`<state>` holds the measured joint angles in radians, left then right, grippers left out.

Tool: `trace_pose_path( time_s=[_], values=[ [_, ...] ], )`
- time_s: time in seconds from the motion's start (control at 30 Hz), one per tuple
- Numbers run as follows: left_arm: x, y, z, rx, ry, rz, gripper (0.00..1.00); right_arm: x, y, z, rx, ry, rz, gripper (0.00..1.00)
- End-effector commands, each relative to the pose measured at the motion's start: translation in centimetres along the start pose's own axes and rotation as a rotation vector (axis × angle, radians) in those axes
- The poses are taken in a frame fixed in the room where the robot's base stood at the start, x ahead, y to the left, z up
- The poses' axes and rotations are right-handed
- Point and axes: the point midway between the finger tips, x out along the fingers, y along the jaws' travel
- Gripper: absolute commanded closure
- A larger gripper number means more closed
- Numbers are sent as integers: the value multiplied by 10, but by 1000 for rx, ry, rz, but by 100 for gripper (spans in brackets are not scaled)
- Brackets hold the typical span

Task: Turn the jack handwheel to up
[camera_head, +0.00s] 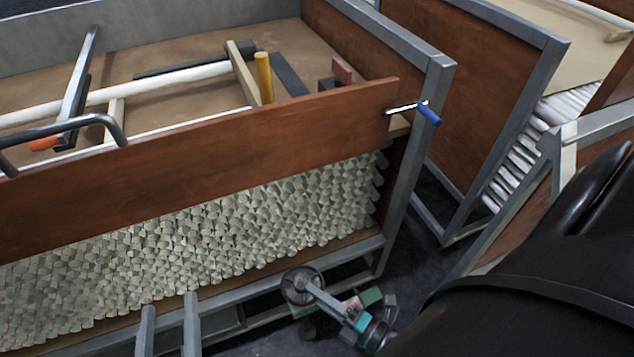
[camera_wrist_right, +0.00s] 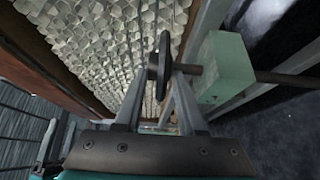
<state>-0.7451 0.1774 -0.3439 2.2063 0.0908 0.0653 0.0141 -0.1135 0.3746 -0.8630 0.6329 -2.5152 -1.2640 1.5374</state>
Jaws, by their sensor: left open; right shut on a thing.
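The jack handwheel (camera_head: 302,286) is a dark round wheel low in front of the crate's lower frame in the head view. In the right wrist view, the handwheel (camera_wrist_right: 164,66) shows nearly edge-on. A dark shaft runs from it into a green jack block (camera_wrist_right: 225,68). My right gripper (camera_head: 313,290) is at the wheel; in the wrist view its two fingers (camera_wrist_right: 165,72) are closed in on it, partly hiding its lower rim. My left gripper (camera_head: 169,300) shows as two separated grey fingers rising from the bottom edge, empty and away from the wheel.
A large wooden crate (camera_head: 200,155) in a grey metal frame holds a stack of glass tube ends (camera_head: 250,215). A blue-handled rod (camera_head: 428,114) sticks out at its corner. A second framed crate (camera_head: 470,85) stands to the right. Dark floor shows between them.

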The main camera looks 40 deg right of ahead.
Motion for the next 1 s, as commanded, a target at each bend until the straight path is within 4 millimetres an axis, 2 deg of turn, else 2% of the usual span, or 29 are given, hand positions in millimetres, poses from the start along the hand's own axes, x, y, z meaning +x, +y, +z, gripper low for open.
trace_pose_path(
  time_s=[0.4,0.83,0.87,1.0],
  values=[
    [0,0,0,0,0,0,32,-1,-1,6,2,190,-2,100],
    [0,0,0,0,0,0,32,-1,0,7,1,208,-1,100],
    [0,0,0,0,0,0,32,-1,0,7,1,207,-1,58],
    [0,0,0,0,0,0,32,0,0,8,1,206,-1,42]
  ],
)
